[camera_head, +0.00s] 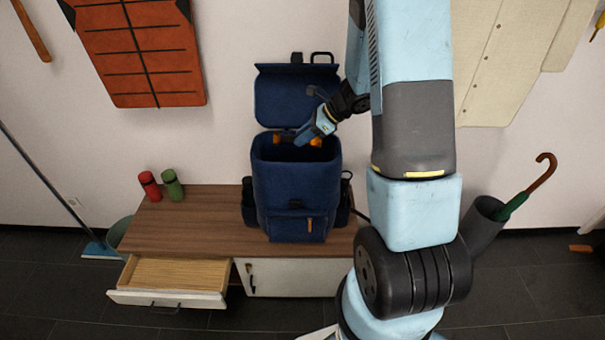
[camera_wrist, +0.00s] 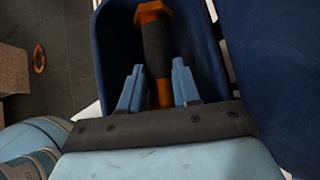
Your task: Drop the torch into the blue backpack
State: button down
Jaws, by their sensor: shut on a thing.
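The blue backpack (camera_head: 288,185) stands upright on the wooden bench with its flap (camera_head: 288,100) raised behind an open mouth. My gripper (camera_head: 303,139) is at the mouth, pointing down and left. It is shut on the torch (camera_head: 281,137), whose orange parts show on both sides of the fingers. In the wrist view, the torch (camera_wrist: 157,48) has an orange head and a black grip and lies between my gripper's fingers (camera_wrist: 158,82). The backpack's blue wall (camera_wrist: 105,48) surrounds it there. The inside of the backpack is mostly hidden.
A red bottle (camera_head: 149,186) and a green bottle (camera_head: 173,185) stand on the bench (camera_head: 200,220) left of the backpack. A drawer (camera_head: 170,280) is pulled open at the front left. An umbrella (camera_head: 515,203) leans in a dark stand (camera_head: 482,225) at right.

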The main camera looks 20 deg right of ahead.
jog(key=shift+f, duration=0.45)
jog(key=c, duration=0.7)
grip_release()
jog(key=shift+c, duration=0.2)
jog(key=shift+d+r, duration=0.1)
jog(key=shift+v, duration=3.6)
